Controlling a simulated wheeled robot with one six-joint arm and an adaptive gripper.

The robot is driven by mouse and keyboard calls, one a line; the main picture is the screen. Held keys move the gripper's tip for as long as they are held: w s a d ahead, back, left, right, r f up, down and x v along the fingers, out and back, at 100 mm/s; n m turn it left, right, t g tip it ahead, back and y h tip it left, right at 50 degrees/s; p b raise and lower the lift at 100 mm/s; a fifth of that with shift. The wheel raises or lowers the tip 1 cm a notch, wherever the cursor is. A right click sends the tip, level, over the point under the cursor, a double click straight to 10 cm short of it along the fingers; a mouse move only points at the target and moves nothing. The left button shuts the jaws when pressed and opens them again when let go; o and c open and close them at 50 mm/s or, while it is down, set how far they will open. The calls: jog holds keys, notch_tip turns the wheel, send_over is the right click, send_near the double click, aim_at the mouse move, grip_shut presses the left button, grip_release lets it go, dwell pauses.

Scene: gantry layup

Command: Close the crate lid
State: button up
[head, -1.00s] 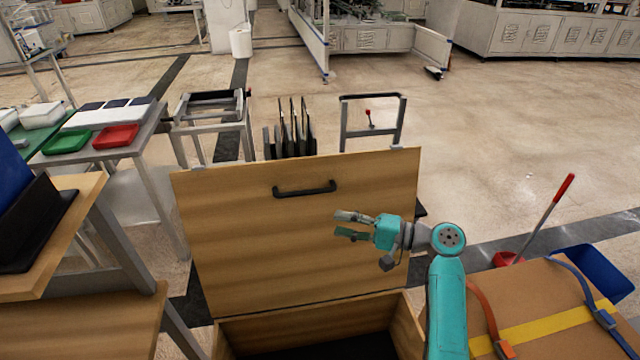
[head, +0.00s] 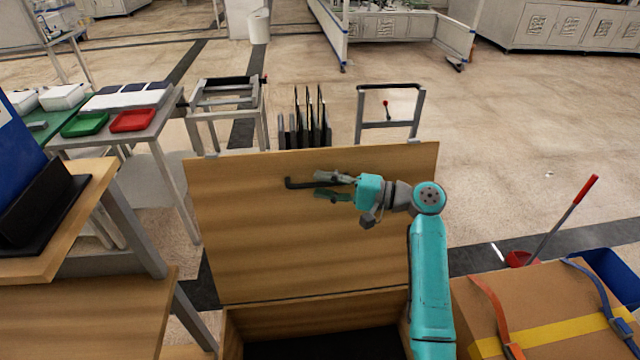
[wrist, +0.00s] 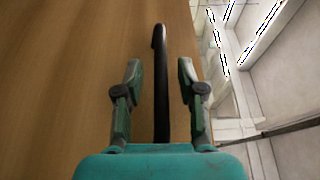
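The wooden crate (head: 232,335) stands in front of me with its lid (head: 240,235) raised, close to upright. Its dark interior shows below the lid. A black bar handle (head: 296,184) is fixed on the lid's inner face near the upper edge. My gripper (head: 328,184) is at the handle's right part and hides some of it. In the wrist view the handle (wrist: 161,90) runs between the two open fingers (wrist: 158,85), with a gap on both sides. The lid (wrist: 70,70) fills the left of that view.
A cardboard box (head: 545,310) with orange and blue straps stands right of the crate. A wooden bench (head: 80,310) is at the left. Behind the lid stand a rack of dark panels (head: 305,125) and a cart handle (head: 390,88). Open floor lies at the back right.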

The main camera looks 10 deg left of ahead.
jog(key=shift+a, duration=0.65)
grip_shut()
jog(key=shift+s, duration=0.1)
